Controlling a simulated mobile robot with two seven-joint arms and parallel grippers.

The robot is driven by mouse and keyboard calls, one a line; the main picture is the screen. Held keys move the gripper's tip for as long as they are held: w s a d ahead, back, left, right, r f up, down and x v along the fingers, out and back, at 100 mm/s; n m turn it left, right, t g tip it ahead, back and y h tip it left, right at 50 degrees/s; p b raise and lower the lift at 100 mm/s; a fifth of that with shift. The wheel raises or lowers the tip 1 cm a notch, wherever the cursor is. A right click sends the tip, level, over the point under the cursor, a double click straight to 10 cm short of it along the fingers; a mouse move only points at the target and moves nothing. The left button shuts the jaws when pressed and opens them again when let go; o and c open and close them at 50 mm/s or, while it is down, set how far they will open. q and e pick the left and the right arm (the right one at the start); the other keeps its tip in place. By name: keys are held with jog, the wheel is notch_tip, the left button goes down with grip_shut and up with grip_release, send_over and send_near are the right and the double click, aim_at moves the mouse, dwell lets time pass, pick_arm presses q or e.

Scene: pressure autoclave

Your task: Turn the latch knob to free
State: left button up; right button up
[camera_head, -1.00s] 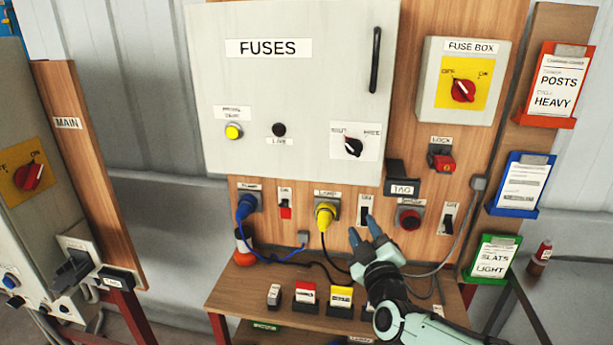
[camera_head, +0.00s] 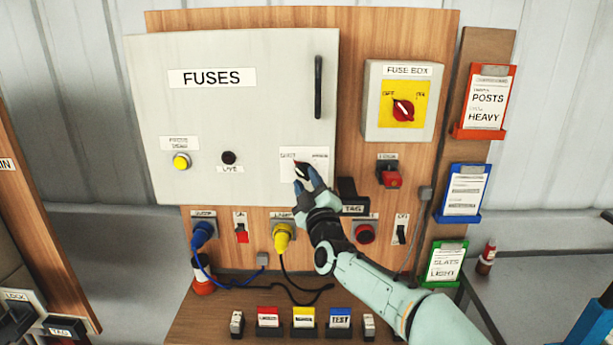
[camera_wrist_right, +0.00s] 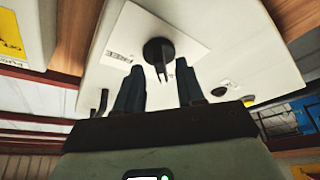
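The latch knob (camera_wrist_right: 158,50) is a round black knob on a white plate on the door of the grey FUSES cabinet (camera_head: 235,110). In the head view my gripper covers most of it. The plate has a label at each top corner; the left one reads like SHUT. My right gripper (camera_head: 304,176) is at the plate, low on the right of the door. In the right wrist view the gripper (camera_wrist_right: 158,85) is open, with one finger on each side of the knob's line and the knob just beyond the tips. I cannot tell whether they touch it. My left gripper is not in view.
A black door handle (camera_head: 318,87) stands above the knob. A yellow button (camera_head: 181,161) and a dark LIVE lamp (camera_head: 228,157) are left of it. The fuse box (camera_head: 403,100) and red lock switch (camera_head: 390,175) are right. A yellow plug (camera_head: 282,238) sits below.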

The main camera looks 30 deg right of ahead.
jog(key=shift+w+d+r, duration=0.1)
jog(key=shift+w, duration=0.3)
jog(key=shift+c, duration=0.3)
grip_shut()
